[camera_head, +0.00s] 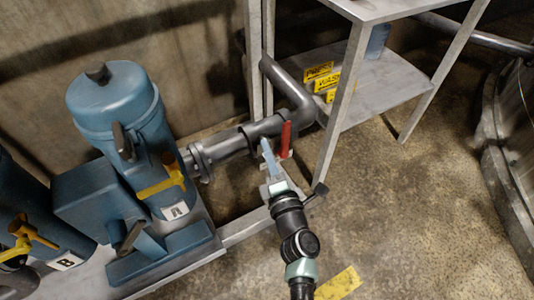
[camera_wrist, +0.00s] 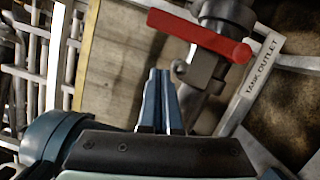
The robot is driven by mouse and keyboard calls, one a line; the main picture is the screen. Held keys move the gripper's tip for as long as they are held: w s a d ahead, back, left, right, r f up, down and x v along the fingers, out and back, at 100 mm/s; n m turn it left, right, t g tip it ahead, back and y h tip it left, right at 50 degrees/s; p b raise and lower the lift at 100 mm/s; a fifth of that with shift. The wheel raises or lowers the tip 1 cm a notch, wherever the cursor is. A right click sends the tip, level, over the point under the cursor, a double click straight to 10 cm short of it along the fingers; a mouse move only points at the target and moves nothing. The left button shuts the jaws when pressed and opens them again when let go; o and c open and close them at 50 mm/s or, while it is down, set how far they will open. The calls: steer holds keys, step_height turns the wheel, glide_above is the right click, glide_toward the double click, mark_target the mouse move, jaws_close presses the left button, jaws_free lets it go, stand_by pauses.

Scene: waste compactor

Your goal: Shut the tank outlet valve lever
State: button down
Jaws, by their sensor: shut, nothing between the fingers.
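The red tank outlet valve lever (camera_head: 286,139) stands upright beside the grey pipe in the head view. In the wrist view the red lever (camera_wrist: 200,36) lies across the top, with a "TANK OUTLET" label (camera_wrist: 262,68) to its right. My gripper (camera_head: 265,142) is just left of the lever in the head view. In the wrist view my gripper (camera_wrist: 160,74) has its blue fingers together and empty, with their tips below the lever. They appear apart from it, but the exact gap is hard to tell.
A grey pipe (camera_head: 228,146) runs from the blue pump unit (camera_head: 122,110) to the valve. A metal rack with a shelf (camera_head: 375,85) stands behind and to the right, one leg close to the lever. Open floor (camera_head: 400,210) lies to the right.

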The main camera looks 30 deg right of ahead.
steer(key=p+v, duration=0.2)
steer(key=v, duration=0.8)
steer(key=shift+r, duration=0.3)
